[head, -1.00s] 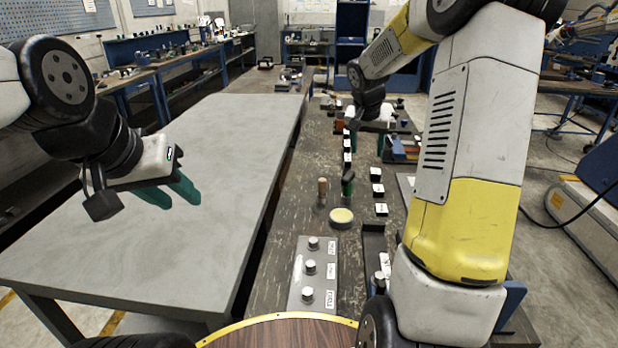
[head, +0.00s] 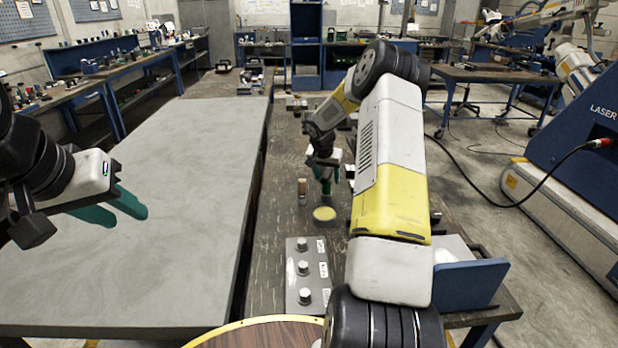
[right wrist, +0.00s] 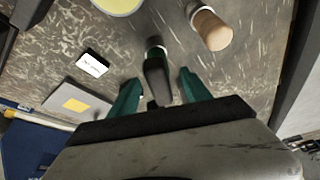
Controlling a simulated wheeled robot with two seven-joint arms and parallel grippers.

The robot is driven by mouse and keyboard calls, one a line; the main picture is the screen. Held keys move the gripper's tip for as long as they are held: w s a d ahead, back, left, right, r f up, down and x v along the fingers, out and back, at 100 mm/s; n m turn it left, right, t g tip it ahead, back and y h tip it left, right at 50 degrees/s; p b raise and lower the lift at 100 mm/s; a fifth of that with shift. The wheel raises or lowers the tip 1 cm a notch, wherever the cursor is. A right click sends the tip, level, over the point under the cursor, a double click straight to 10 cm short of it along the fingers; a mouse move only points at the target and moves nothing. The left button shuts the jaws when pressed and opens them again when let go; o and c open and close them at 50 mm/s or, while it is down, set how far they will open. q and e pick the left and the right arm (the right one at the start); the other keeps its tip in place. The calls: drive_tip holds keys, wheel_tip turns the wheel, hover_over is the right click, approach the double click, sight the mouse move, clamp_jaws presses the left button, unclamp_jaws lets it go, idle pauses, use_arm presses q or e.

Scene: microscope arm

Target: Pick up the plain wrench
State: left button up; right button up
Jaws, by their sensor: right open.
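I cannot make out a plain wrench in either view. My right gripper (head: 326,178) hangs over the dark bench in the head view. In the right wrist view its teal fingers (right wrist: 158,82) are apart. A dark-handled tool with a green band (right wrist: 157,75) shows between or just beyond them; I cannot tell whether they touch it. A wooden-handled tool (right wrist: 210,28) stands beside it, and also shows in the head view (head: 302,188). My left gripper (head: 124,208) is open and empty above the grey table (head: 190,160).
A yellow-topped disc (head: 324,214) lies on the dark bench (head: 268,235). Nearer is a grey plate with several knobs (head: 304,275). A small labelled black block (right wrist: 92,65) and a grey piece with a yellow patch (right wrist: 76,103) lie left in the wrist view. The grey table is clear.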

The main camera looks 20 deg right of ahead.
drive_tip(key=shift+w+d+f, duration=0.1)
drive_tip(key=shift+w+f, duration=0.05)
drive_tip(key=shift+f, duration=0.15)
clamp_jaws()
drive_tip(key=shift+r, duration=0.15)
